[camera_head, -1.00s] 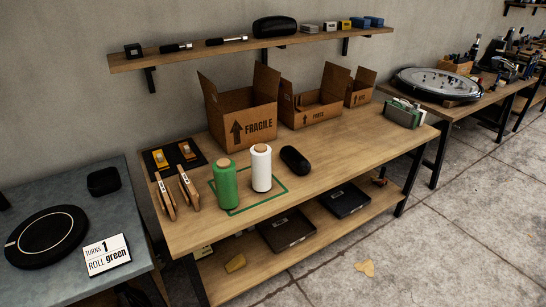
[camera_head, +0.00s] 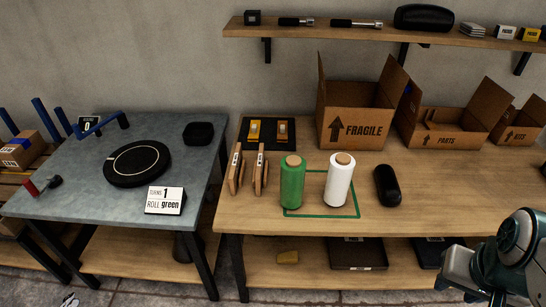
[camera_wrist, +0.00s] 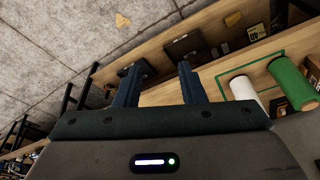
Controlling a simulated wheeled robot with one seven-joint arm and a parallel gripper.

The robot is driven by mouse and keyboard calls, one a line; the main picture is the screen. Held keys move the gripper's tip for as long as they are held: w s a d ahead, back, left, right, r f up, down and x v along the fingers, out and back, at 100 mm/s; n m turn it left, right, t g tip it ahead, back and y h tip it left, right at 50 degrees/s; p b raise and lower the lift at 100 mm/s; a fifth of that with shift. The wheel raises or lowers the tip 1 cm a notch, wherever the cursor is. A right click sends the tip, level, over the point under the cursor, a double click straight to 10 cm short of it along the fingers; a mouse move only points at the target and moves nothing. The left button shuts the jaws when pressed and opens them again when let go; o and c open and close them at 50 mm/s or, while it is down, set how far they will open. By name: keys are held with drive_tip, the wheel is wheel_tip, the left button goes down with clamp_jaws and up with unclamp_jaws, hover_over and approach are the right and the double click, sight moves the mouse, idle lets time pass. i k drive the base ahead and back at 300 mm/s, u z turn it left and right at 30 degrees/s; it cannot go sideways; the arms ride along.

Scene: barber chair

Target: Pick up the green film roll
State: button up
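The green film roll (camera_head: 292,182) stands upright on the wooden table, at the left edge of a green taped outline. In the wrist view the green roll (camera_wrist: 292,84) shows at the right edge. A white film roll (camera_head: 339,180) stands just right of it; in the wrist view it is the white roll (camera_wrist: 245,91), nearer my fingers. My gripper (camera_wrist: 158,76) has its two fingers apart with nothing between them. It is away from both rolls. In the head view only part of my arm shows at the lower right, and the fingertips are out of frame.
A black rounded case (camera_head: 387,186) lies right of the white roll. Two wooden-handled tools (camera_head: 247,170) stand left of the green roll. Open cardboard boxes (camera_head: 355,110) line the back.

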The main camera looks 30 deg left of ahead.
sight(292, 167)
drive_tip(key=u, duration=0.85)
drive_tip(key=i, duration=0.9)
drive_tip(key=u, duration=0.6)
